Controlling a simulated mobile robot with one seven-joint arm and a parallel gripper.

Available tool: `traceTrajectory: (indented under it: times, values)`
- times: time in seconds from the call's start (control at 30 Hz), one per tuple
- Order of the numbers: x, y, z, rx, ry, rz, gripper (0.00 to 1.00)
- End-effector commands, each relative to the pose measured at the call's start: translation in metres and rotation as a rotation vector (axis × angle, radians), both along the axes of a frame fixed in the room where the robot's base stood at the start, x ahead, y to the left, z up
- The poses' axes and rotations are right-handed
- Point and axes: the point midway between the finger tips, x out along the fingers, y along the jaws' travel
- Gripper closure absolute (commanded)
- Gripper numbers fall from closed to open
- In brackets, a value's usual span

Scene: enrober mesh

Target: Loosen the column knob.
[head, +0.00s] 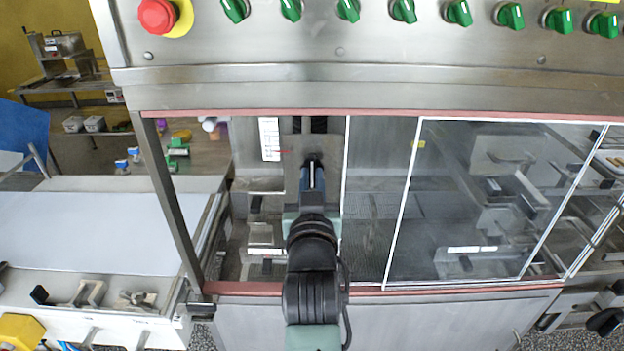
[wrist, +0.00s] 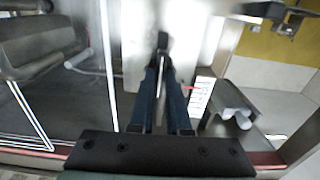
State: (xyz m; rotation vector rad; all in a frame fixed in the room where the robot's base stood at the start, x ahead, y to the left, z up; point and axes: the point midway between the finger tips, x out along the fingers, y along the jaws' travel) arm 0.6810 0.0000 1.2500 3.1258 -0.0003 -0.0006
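The column knob (wrist: 162,42) is a small dark knob on a grey metal column plate. In the wrist view it shows at the tips of my fingers. In the head view the column plate (head: 296,150) stands behind the machine's front opening, and my gripper (head: 313,170) reaches up to it, covering most of the knob. My gripper's two dark blue fingers (wrist: 162,68) run close together with a narrow gap between them. Their tips are at the knob; I cannot tell whether they press on it or only stand around it.
A white scale (head: 269,139) with a red pointer is beside the column. Clear framed panels (head: 480,200) close the opening on the right. A post (head: 168,190) stands left, beside a white belt (head: 90,230). Green switches and a red stop button (head: 157,15) are above.

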Motion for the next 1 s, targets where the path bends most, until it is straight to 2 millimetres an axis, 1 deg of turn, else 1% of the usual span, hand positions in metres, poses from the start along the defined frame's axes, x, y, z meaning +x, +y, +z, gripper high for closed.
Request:
traceTrajectory:
  times: [0.03, 0.13, 0.17, 0.43, 0.57, 0.67, 0.77, 1.0]
  values:
    - [0.000, 0.000, 0.001, -0.001, -0.001, -0.001, 0.76]
    - [0.000, 0.000, 0.000, -0.001, -0.001, 0.000, 0.58]
    - [0.000, 0.000, 0.000, 0.000, -0.001, 0.000, 0.55]
    - [0.000, 0.000, 0.000, 0.001, 0.000, 0.000, 0.55]
    - [-0.006, 0.000, 0.000, 0.001, -0.002, 0.000, 0.55]
    - [-0.017, 0.000, -0.002, 0.001, 0.000, 0.000, 0.55]
    - [-0.033, 0.000, -0.003, 0.001, 0.000, 0.000, 0.55]
    - [-0.078, 0.000, -0.003, 0.001, -0.001, -0.001, 0.55]
